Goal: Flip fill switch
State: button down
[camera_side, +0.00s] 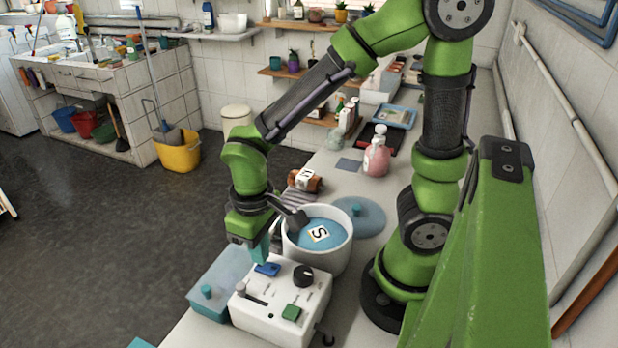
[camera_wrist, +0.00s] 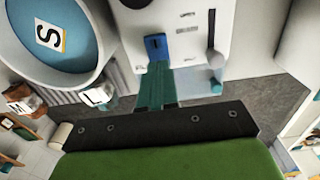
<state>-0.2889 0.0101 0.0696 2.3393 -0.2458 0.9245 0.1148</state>
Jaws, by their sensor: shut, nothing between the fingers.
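A white control box (camera_side: 285,325) stands on the counter, with a blue rocker switch (camera_side: 267,269) near its back left edge. The blue switch also shows in the wrist view (camera_wrist: 155,46), near the top centre. Labels on the box are too small to read, so which control is the fill switch cannot be read. My gripper (camera_side: 261,257) points down just above the blue switch. Its teal fingers (camera_wrist: 157,74) are shut with nothing between them, and their tips are close to the switch. Whether they touch it cannot be told.
The box also has a black knob (camera_side: 303,275), a green button (camera_side: 291,312) and a slider lever (camera_side: 241,288). A white tub (camera_side: 335,259) of blue liquid with an S block (camera_side: 318,233) stands right behind it. A blue-lidded container (camera_side: 206,295) is at left.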

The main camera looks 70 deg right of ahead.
notch_tip(320, 180, up, 6)
jog(key=shift+f, duration=0.1)
dwell(0.5)
jog(key=shift+a+f, duration=0.1)
jog(key=shift+f, duration=0.05)
jog(key=s+d+r+m+t+y, duration=0.1)
jog(key=d+r+m+t, duration=0.3)
jog(key=r, duration=0.5)
jog(key=d+t+y, duration=0.1)
jog(key=d+t, duration=0.1)
jog(key=t, duration=0.1)
jog(key=shift+s+d, duration=0.25)
jog(key=shift+s, duration=0.15)
